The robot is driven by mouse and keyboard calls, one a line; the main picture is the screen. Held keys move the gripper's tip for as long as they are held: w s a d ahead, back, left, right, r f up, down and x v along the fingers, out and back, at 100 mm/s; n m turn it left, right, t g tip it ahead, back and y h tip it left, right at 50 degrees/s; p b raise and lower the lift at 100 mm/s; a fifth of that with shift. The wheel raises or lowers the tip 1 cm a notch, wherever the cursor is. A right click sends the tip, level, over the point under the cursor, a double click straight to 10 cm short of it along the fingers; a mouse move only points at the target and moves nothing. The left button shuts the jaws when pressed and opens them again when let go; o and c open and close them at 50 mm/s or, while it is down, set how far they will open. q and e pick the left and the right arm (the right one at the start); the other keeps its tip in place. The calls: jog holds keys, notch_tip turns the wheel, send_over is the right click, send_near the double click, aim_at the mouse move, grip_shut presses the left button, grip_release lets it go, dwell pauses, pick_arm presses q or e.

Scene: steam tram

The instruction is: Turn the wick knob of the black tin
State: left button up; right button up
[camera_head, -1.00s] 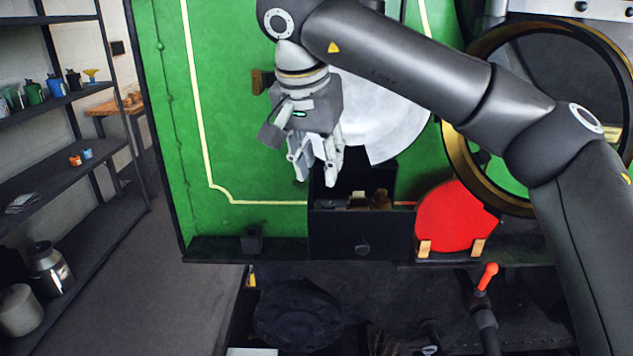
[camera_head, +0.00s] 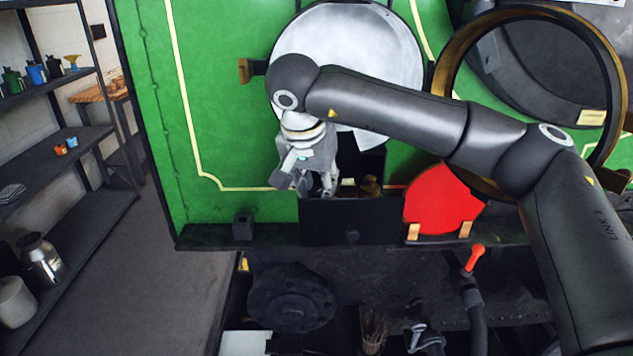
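A black box-shaped tin (camera_head: 325,220) stands on the dark ledge in front of the green panel. Its top is open, and a small brass-coloured part (camera_head: 370,186) shows inside. A small round dark knob (camera_head: 352,237) is on its front face. I cannot tell for sure whether this is the wick knob. My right gripper (camera_head: 315,188) points down at the tin's upper left, with its fingers apart and nothing seen between them. The fingertips are at the tin's top edge in the picture; whether they touch it is unclear. My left gripper is not in view.
A red disc (camera_head: 440,200) on wooden feet stands right of the tin. A small black holder (camera_head: 243,228) is on the ledge to the left. A red-tipped lever (camera_head: 474,258) rises below. A white disc (camera_head: 350,50) and a brass-rimmed ring (camera_head: 446,75) are above. Shelves (camera_head: 60,170) stand far left.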

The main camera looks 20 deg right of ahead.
grip_shut()
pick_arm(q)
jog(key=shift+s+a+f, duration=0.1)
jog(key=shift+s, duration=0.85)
pick_arm(e)
jog(key=shift+m, duration=0.3)
jog(key=m, duration=0.2)
jog(key=m+g+h+p, duration=0.1)
jog(key=m, duration=0.1)
jog(key=shift+w+a+r, duration=0.1)
jog(key=shift+w+a, duration=0.05)
jog(key=shift+w, duration=0.05)
jog(key=m+g+p, duration=0.1)
jog(key=m, duration=0.1)
jog(key=shift+w+m+h, duration=0.1)
jog(key=shift+m+h, duration=0.2)
jog(key=shift+m, duration=0.1)
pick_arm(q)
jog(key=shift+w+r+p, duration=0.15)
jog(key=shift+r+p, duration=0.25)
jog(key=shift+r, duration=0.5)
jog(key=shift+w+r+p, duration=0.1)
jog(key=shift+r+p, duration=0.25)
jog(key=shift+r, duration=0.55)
pick_arm(e)
jog(key=shift+w+m+g, duration=0.1)
jog(key=shift+m+g, duration=0.6)
jog(key=shift+m, duration=0.7)
